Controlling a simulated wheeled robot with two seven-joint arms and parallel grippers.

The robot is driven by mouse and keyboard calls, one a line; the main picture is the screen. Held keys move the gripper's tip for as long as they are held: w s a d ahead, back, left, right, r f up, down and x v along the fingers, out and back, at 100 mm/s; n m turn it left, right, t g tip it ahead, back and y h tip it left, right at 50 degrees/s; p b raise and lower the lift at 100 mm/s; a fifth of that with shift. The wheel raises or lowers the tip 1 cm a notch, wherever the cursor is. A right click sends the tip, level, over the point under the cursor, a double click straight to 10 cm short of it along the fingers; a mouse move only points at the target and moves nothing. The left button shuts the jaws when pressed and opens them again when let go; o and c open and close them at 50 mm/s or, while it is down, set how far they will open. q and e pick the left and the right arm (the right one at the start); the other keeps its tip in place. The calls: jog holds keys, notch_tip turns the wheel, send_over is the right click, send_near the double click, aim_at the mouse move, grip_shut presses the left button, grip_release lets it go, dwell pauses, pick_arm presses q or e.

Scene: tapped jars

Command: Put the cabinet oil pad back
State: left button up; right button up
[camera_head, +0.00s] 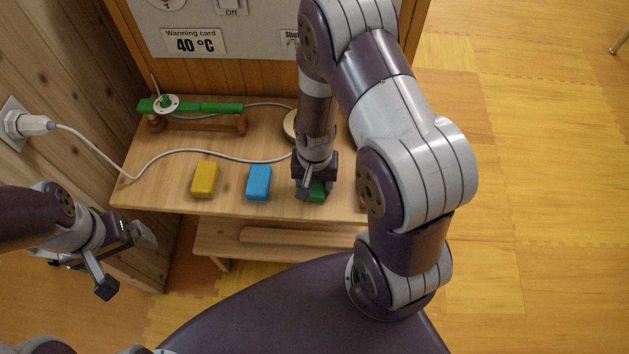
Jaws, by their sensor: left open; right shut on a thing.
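Three pads or blocks stand in a row along the front of the wooden cabinet top (222,206). The yellow block (205,180) is on the left and the blue block (258,183) is in the middle. The green block (317,192) is on the right, under my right gripper (311,191). My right gripper points down and is shut on the green block, which is partly hidden by the fingers. I cannot tell whether the block touches the top. My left gripper (125,262) is open and empty, left of and in front of the cabinet. No label shows which is the oil pad.
A green-handled tool (205,107) lies on a wooden rest at the back left. A white cable (160,155) runs from the wall plug (30,125) across the top. A panel carries a 40 °C warming card (194,41). My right arm hides the top's right part.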

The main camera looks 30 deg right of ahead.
jog(key=shift+s+f, duration=0.1)
jog(key=o, duration=0.9)
jog(key=shift+o, duration=0.2)
notch_tip(320, 180, up, 12)
jog(key=p, duration=0.2)
notch_tip(320, 180, up, 10)
jog(key=n+t+p, duration=0.1)
jog(key=n+p, duration=0.3)
jog(key=n, duration=0.3)
send_over(315, 183)
jog(key=s+a, duration=0.2)
jog(key=s, duration=0.2)
jog(key=shift+s+a+r, duration=0.1)
jog(key=shift+a+r, duration=0.1)
